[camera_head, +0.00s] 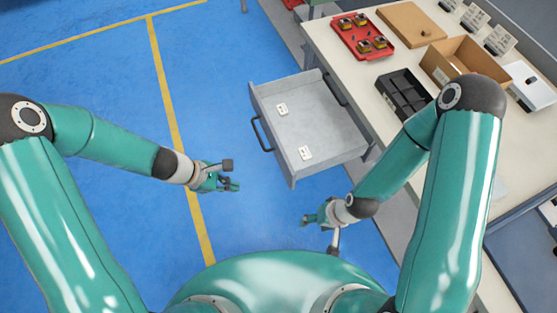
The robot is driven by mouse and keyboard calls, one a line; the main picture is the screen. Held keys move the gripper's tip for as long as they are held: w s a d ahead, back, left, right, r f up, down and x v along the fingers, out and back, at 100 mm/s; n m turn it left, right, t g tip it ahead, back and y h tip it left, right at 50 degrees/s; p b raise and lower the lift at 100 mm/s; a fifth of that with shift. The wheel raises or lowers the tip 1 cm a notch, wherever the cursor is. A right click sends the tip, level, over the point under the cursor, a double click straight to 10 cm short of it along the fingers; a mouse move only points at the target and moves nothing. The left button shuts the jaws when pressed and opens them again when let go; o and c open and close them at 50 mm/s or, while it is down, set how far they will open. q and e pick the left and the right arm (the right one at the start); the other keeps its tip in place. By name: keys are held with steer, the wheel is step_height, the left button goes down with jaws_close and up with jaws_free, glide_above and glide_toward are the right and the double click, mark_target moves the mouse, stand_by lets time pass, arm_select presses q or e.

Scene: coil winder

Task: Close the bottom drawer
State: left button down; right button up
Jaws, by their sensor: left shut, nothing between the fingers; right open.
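A grey drawer (319,124) stands pulled out from under the workbench, with a dark handle (262,134) on its left-facing front panel. Two small white pieces lie inside it, one near the back (282,109) and one near the front (305,153). My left gripper (236,186) is shut and empty, left of and below the drawer front, apart from it. My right gripper (305,220) is open and empty, just below the drawer's near corner. I cannot tell whether other drawers sit above or below this one.
The workbench (357,80) carries a red tray (357,35), a black divided bin (403,95), an open cardboard box (463,62) and a brown board (411,24). Blue floor with yellow lines is clear left of the drawer.

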arm_select(q)
steer(key=w+d+r+n+t+h, duration=0.2)
steer(key=w+r+n, duration=0.2)
steer(key=w, duration=0.1)
steer(key=b, duration=0.1)
glide_toward(283, 160)
steer(key=shift+x, duration=3.1)
